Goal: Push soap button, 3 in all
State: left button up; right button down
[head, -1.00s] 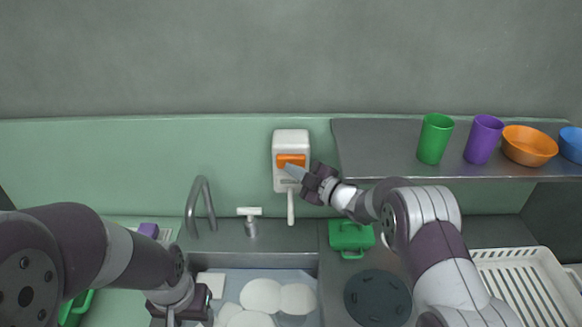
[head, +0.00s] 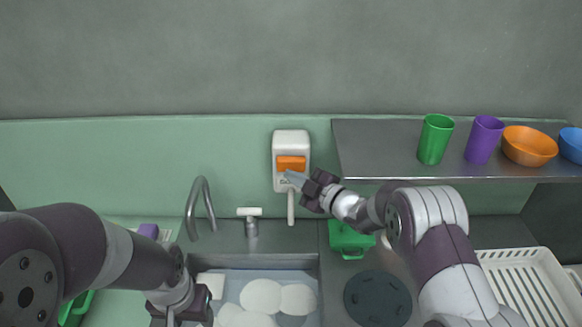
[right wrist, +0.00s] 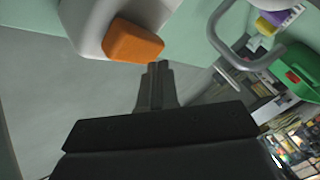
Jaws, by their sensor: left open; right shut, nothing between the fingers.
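The soap dispenser (head: 291,145) is a white box on the green wall with an orange button (head: 291,163) on its front and a white spout below. My right gripper (head: 291,177) is shut and empty, its tips just below the button in the head view. In the right wrist view the orange button (right wrist: 133,42) is just beyond and left of the shut fingertips (right wrist: 157,68); a small gap seems to show between them. My left gripper (head: 180,318) hangs low at the sink's left side, its fingers cut off by the frame's bottom edge.
A faucet (head: 199,205) and a white-topped tap handle (head: 250,222) stand behind the sink, which holds several white plates (head: 261,295). A metal shelf (head: 380,148) with cups and bowls is right of the dispenser. A green container (head: 351,240) sits below my right arm.

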jog(key=s, duration=0.5)
dwell(0.3)
dwell(0.4)
pick_arm(q)
grip_shut()
dwell(1.6)
